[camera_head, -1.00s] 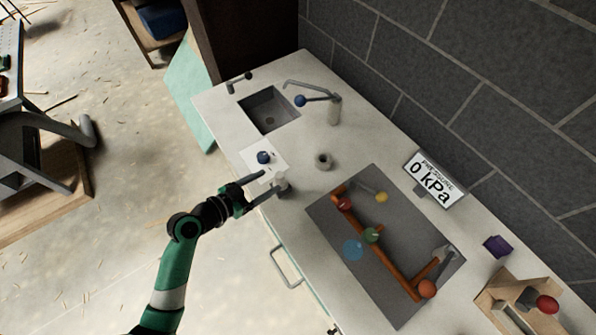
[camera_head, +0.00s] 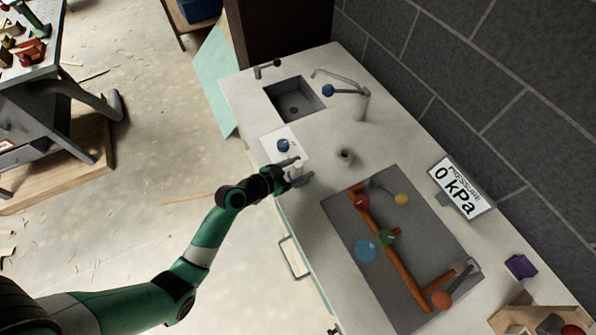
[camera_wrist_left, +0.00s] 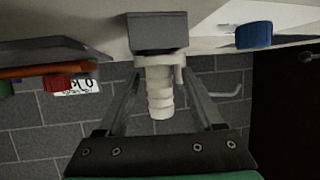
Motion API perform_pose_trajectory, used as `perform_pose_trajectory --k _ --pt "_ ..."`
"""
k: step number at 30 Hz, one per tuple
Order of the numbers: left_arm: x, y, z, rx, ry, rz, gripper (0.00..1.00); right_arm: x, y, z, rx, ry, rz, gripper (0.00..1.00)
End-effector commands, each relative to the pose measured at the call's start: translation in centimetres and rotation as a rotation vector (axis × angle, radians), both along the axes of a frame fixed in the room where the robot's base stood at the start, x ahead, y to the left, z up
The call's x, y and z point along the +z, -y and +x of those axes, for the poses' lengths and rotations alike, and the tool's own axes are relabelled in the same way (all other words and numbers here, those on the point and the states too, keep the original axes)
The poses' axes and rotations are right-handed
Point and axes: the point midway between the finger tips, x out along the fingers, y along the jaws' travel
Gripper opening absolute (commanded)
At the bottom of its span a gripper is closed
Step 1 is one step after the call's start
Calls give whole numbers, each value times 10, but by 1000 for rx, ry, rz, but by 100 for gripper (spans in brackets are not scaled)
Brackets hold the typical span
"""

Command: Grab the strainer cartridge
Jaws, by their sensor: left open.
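A pale, ribbed upright piece that looks like the strainer cartridge (camera_wrist_left: 160,92) stands in a grey block (camera_wrist_left: 158,33) on the counter, shown inverted in the left wrist view. In the head view the cartridge (camera_head: 297,170) is a small pale shape at the counter's front edge, partly hidden by my gripper. My left gripper (camera_head: 302,171) is open, with one finger on each side of the cartridge. In the left wrist view gaps show between the cartridge and both fingers (camera_wrist_left: 160,85). My right gripper is not in view.
A white sheet with a blue-topped item (camera_head: 283,145) lies beside the gripper. A small grey ring (camera_head: 345,156) stands behind it. A grey panel with orange pipes (camera_head: 398,268) lies to the right. The sink (camera_head: 294,99) and tap (camera_head: 362,103) are farther back.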

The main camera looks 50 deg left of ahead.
Motion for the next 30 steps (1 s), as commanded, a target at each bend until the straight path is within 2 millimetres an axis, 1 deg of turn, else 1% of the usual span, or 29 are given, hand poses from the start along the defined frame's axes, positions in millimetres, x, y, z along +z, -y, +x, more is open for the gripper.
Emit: perform_pose_trajectory --k 1,4,6,11,12,23,24,30 --pt "-6 2 8 -3 0 0 68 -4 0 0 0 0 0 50" --pt "-10 2 21 -1 1 0 68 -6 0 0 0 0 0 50" --pt "-11 2 24 0 0 0 68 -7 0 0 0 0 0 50" --pt "-11 2 24 0 1 0 68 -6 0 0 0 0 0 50" --pt "-11 2 24 0 0 0 66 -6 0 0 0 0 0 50" --pt "-11 2 24 0 0 1 1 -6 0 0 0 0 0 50" --pt "-11 2 24 0 0 1 0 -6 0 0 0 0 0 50" --pt "-11 2 24 0 0 1 0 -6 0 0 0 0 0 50"
